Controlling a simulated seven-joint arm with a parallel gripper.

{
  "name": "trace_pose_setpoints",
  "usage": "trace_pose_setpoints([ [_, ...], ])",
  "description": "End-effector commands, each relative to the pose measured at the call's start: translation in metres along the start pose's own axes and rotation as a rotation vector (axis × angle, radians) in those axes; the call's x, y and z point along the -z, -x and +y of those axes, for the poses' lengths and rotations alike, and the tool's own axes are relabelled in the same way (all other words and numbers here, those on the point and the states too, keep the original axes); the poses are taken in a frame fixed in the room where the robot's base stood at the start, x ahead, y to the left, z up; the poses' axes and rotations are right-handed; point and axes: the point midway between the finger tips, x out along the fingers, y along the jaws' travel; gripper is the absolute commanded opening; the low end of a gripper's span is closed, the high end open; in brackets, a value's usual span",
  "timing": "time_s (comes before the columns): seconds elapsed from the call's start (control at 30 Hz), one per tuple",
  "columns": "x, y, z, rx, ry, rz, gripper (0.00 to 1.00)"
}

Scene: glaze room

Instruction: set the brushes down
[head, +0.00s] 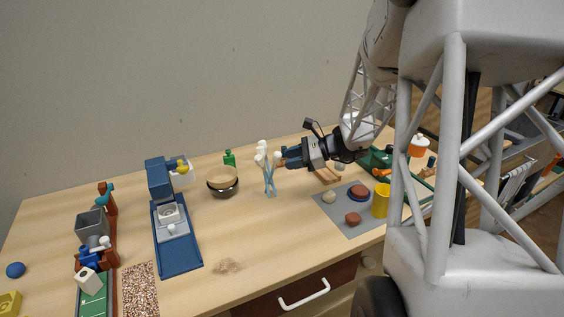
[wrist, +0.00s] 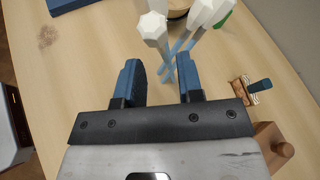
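The brushes (head: 268,170) have blue stems and white heads and stand in a loose, crossing bundle on the table. My gripper (head: 286,156) is just right of them in the head view, at about the height of the upper stems. In the wrist view the fingers (wrist: 159,62) are spread apart with nothing held between them. The brushes also show in the wrist view (wrist: 183,45), beyond the fingertips and towards the right finger. Whether a finger touches a stem I cannot tell.
A dark bowl (head: 223,189) and a green bottle (head: 229,158) stand left of the brushes. A grey mat (head: 338,217) with stones and a yellow cup (head: 380,200) lies to the right. A blue stand (head: 181,255) is further left.

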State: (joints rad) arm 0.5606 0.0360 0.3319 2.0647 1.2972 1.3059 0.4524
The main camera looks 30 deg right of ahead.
Motion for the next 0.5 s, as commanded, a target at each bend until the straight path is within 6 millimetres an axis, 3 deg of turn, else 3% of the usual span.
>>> trace_pose_setpoints([
  [0.2,0.0,0.031,-0.001,0.003,0.001,0.001,0.34],
  [0.5,0.0,0.057,0.0,0.001,0.001,0.001,0.34],
])
